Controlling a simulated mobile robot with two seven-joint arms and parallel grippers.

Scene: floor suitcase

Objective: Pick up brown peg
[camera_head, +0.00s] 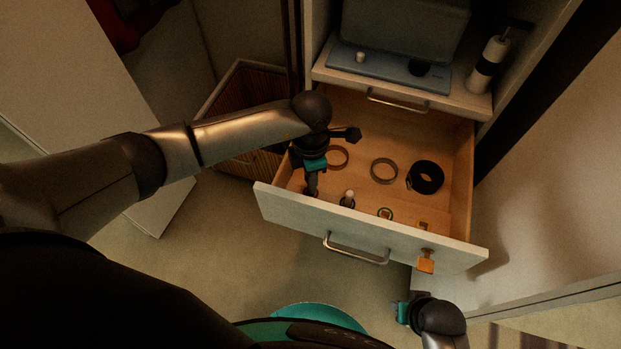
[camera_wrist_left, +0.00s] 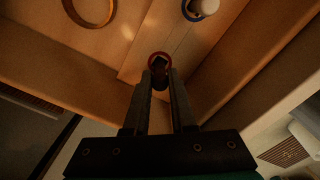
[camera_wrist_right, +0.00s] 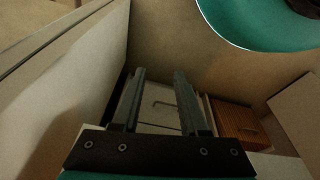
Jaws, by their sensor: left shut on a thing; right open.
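My left gripper (camera_head: 311,188) reaches down into the left front part of the open wooden drawer (camera_head: 400,138). In the left wrist view its fingers (camera_wrist_left: 160,78) are closed around a small dark reddish-brown round thing (camera_wrist_left: 160,58), which looks like the brown peg. The fingers hide most of it, and I cannot tell whether it still touches the drawer floor. My right gripper (camera_head: 403,312) is open and empty outside the drawer, low at the right; its parted fingers show in the right wrist view (camera_wrist_right: 158,75).
The drawer also holds two brown rings (camera_head: 384,171), a black roll (camera_head: 425,178), a white-topped peg (camera_head: 348,199) and a small green-rimmed piece (camera_head: 385,214). A bottle (camera_head: 489,65) stands on the shelf above.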

